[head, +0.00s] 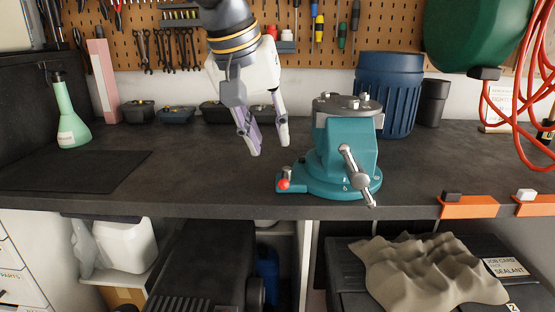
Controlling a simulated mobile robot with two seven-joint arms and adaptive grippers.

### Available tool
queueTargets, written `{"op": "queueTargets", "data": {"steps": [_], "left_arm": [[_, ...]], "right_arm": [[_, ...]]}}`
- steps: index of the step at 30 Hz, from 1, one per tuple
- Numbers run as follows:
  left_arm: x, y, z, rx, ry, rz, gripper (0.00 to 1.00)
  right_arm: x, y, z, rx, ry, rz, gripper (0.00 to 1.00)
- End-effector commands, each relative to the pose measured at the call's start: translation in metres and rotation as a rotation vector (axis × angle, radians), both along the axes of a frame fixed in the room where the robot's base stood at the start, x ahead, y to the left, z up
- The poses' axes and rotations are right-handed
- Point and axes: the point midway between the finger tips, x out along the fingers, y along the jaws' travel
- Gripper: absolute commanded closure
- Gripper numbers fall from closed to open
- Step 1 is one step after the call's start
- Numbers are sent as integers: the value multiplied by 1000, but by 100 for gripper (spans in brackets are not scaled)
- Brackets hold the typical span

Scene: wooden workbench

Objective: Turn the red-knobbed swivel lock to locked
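The teal bench vise (345,150) stands at the front edge of the dark workbench top, right of centre. Its swivel lock has a red knob (284,184) low on the left side of the round base. A metal handle bar (357,176) hangs tilted at the vise's front. My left gripper (270,148) comes down from above with its fingers spread apart and nothing between them. It hangs up and to the left of the vise, above the red knob in the picture, apart from both. My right gripper is not seen.
A blue ribbed bin (389,95) stands behind the vise. A green spray bottle (71,115) and a dark mat (70,172) are at the left. Small black trays (177,114) line the wall. Orange clamps (470,206) sit on the front edge at right. The bench left of the vise is clear.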

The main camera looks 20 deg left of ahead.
Motion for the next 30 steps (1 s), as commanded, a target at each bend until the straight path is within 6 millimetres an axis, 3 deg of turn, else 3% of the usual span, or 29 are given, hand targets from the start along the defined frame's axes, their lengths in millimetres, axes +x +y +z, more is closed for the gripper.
{"op": "queueTargets", "data": {"steps": [2, 4, 12, 18, 29, 30], "left_arm": [[-2, 4, 13, 7, -14, 15, 72], [1, 4, 7, 9, -12, 19, 72], [28, -4, -56, 7, -8, 17, 72], [42, -8, -87, 7, -13, 18, 72], [46, -9, -95, 8, -15, 17, 72], [46, -9, -95, 8, -14, 17, 81]], "right_arm": [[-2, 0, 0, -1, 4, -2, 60], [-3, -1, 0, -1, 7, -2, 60], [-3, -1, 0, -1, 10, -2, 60], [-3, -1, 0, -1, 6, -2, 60], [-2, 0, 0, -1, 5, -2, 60], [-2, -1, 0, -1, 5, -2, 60]]}}
